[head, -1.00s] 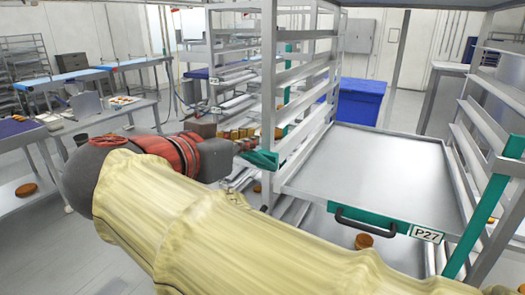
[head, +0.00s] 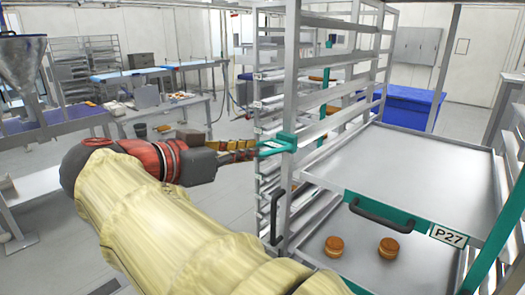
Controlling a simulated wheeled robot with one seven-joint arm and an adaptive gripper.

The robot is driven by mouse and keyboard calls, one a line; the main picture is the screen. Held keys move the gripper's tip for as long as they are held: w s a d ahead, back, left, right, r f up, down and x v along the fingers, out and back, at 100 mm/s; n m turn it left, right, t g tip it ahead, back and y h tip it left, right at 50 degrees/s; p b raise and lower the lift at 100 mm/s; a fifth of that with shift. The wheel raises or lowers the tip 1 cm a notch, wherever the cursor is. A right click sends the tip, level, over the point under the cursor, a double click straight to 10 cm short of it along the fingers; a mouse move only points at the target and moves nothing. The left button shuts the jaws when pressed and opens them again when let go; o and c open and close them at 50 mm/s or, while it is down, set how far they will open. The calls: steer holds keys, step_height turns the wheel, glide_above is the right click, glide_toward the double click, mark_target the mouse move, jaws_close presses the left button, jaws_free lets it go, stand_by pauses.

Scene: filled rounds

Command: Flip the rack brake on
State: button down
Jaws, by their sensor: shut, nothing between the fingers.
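A teal piece with a pale label (head: 277,145) sticks out from the upright post of a metal rack (head: 292,90); it may be the rack brake, but I cannot tell for sure. My gripper (head: 254,149) is shut and empty. Its fingertips are at the left end of the teal piece; I cannot tell whether they touch. My arm in a pale yellow sleeve covers the lower left of the view and hides the rack's foot.
A tray labelled P27 (head: 430,150) with a dark handle (head: 381,215) fills the right. Two brown rounds (head: 334,246) (head: 389,247) lie on the shelf below. A blue bin (head: 405,106) stands behind. Work tables (head: 165,112) are at the left, with open floor between.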

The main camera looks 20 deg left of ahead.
stand_by(0.5)
steer(key=v, duration=1.2)
steer(key=shift+f, duration=0.1)
